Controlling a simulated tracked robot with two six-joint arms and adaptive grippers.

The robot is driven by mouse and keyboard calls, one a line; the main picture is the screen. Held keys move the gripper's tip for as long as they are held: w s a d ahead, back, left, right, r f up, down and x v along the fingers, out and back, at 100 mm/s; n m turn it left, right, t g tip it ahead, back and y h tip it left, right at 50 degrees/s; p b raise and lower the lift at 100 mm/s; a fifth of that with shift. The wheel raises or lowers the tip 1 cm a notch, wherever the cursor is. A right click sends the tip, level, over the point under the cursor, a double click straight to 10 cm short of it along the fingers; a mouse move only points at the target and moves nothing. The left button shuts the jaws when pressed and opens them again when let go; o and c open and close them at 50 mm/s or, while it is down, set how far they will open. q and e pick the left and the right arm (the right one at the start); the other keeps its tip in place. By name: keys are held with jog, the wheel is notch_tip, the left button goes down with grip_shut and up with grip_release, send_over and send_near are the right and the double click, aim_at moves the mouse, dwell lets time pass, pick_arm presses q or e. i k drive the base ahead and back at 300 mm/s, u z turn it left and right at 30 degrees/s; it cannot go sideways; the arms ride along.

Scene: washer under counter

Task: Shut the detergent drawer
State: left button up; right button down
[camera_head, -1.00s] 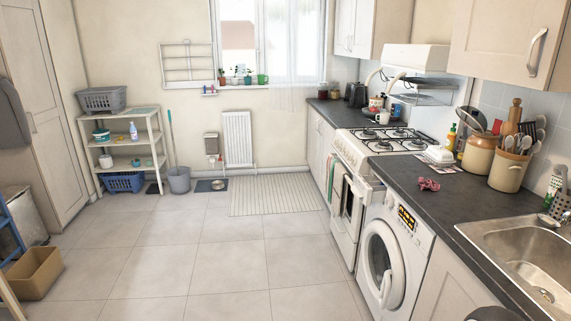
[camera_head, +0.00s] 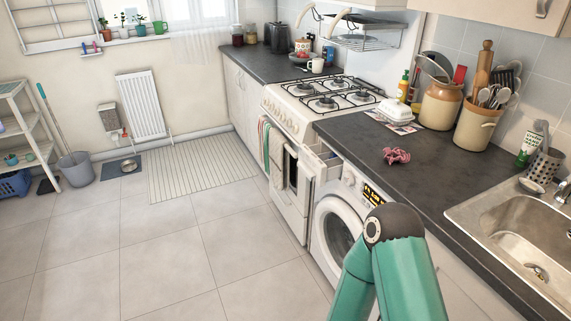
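The white washing machine (camera_head: 328,206) stands under the dark counter, right of the cooker. Its detergent drawer (camera_head: 321,160) is at the upper left of the front and sticks out, open, with its inside partly visible from above. The round door (camera_head: 336,232) is below it. A green arm of mine with a dark joint rises from the bottom edge and covers the right part of the washer's front. Neither gripper shows in the picture.
The cooker (camera_head: 292,115) with a striped towel (camera_head: 265,141) adjoins the washer on the left. A pink cloth (camera_head: 396,156) lies on the counter (camera_head: 345,134), with the sink (camera_head: 510,220) at right. The tiled floor left of the washer is clear.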

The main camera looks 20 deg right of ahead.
aim_at(315, 165)
jog(key=z, duration=0.05)
jog(key=i, duration=1.1)
